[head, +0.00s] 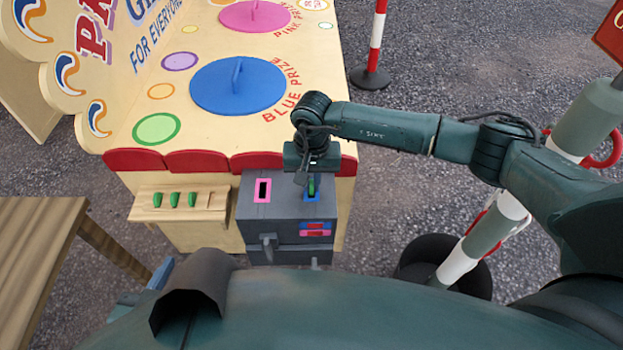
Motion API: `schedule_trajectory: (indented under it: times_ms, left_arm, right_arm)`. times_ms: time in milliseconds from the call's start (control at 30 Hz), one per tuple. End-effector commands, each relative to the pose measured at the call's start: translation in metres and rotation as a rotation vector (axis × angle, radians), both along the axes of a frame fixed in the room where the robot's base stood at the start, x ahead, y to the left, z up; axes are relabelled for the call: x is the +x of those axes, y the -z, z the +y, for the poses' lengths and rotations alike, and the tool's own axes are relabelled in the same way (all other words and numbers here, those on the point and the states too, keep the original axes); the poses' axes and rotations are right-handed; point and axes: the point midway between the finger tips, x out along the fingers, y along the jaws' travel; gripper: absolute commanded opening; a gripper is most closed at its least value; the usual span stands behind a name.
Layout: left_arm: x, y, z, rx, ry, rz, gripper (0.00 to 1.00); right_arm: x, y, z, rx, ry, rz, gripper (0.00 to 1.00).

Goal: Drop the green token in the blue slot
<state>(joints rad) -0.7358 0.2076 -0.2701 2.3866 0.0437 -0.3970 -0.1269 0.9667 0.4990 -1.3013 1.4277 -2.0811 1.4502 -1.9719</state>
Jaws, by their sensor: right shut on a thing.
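My right gripper (306,180) points down over the grey coin box and is shut on a green token (311,186). The token is upright, held at the blue slot (311,198) on the box's top. I cannot tell whether its lower edge is inside the slot or just above it. The pink slot (263,190) is to the left on the same box (285,208). Three more green tokens (175,200) stand in a wooden rack (150,214) left of the box, with an empty groove at its right end. I do not see my left gripper.
The prize stall's counter (190,132) stands behind, with a blue disc lid (238,86) and a pink disc lid (255,15). A wooden table (35,240) is at left. Striped posts (376,40) stand on the right. A dark round base (430,262) is at lower right.

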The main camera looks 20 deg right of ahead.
Motion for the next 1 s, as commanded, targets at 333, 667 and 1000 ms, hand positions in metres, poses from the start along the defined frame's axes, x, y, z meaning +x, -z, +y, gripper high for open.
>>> schedule_trajectory:
  times_ms: [333, 667, 1000]
  left_arm:
    - [0.0, 0.0, 0.0, 0.0, 0.001, 0.0, 0.36]
    - [0.0, 0.0, 0.0, 0.0, 0.001, 0.0, 0.36]
    - [0.006, -0.014, -0.004, 0.019, 0.016, -0.069, 0.36]
  right_arm:
    - [0.0, 0.0, 0.0, 0.0, 0.0, 0.0, 0.19]
    - [0.0, 0.0, 0.0, 0.0, 0.0, 0.0, 0.33]
    - [0.002, -0.019, 0.0, 0.001, -0.001, -0.005, 0.33]
